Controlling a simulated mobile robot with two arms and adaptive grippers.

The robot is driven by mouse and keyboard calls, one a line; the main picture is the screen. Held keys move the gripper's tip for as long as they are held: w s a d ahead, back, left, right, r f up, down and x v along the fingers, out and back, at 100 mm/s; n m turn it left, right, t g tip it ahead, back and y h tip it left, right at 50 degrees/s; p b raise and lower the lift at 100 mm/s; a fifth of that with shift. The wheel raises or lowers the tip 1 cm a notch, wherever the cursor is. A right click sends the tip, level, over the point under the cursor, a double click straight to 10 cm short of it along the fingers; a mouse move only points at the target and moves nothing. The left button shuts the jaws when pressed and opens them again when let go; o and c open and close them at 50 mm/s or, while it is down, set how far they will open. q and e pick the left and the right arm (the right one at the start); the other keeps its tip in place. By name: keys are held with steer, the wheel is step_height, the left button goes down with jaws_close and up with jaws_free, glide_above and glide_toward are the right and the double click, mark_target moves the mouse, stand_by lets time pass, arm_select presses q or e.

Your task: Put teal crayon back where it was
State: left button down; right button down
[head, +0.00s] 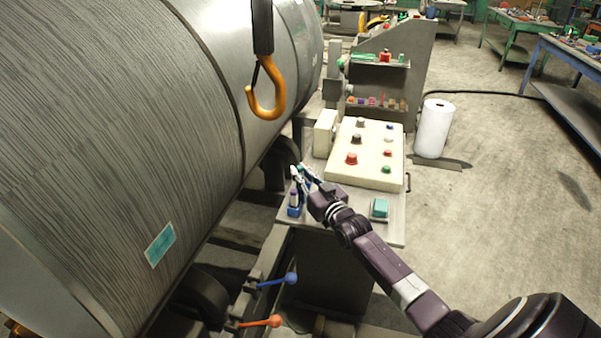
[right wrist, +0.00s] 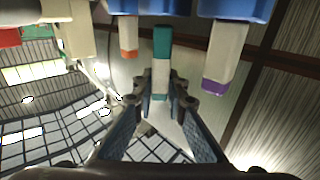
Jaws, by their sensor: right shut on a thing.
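The teal crayon (right wrist: 161,78), white in the middle with teal ends, stands between my right gripper's fingertips (right wrist: 162,92) in the right wrist view. My right gripper (head: 304,176) is shut on it. In the head view the gripper is at the blue crayon holder (head: 293,211) on the grey console's left edge. The holder also shows at the top of the right wrist view (right wrist: 235,9). A purple-tipped crayon (right wrist: 223,55) and an orange-tipped crayon (right wrist: 128,38) are on either side of the teal one. I cannot tell whether the teal crayon touches the holder. My left gripper is not in view.
A cream control box (head: 370,172) with several buttons sits behind my gripper. A teal block (head: 380,208) is on the console to the right. An orange hook (head: 268,100) hangs before the large coil (head: 110,110). Blue (head: 290,278) and orange (head: 275,321) levers stick out below.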

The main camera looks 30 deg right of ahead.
steer(key=shift+f+b, duration=0.35)
steer(key=shift+f, duration=0.05)
steer(key=c, duration=1.9)
jaws_free()
steer(key=shift+c, duration=0.2)
steer(key=shift+r, duration=0.15)
steer(key=shift+r+p, duration=0.4)
steer(key=shift+p, duration=0.05)
steer(key=s+a+b, duration=0.1)
steer(key=s, duration=1.1)
steer(key=shift+f, duration=0.2)
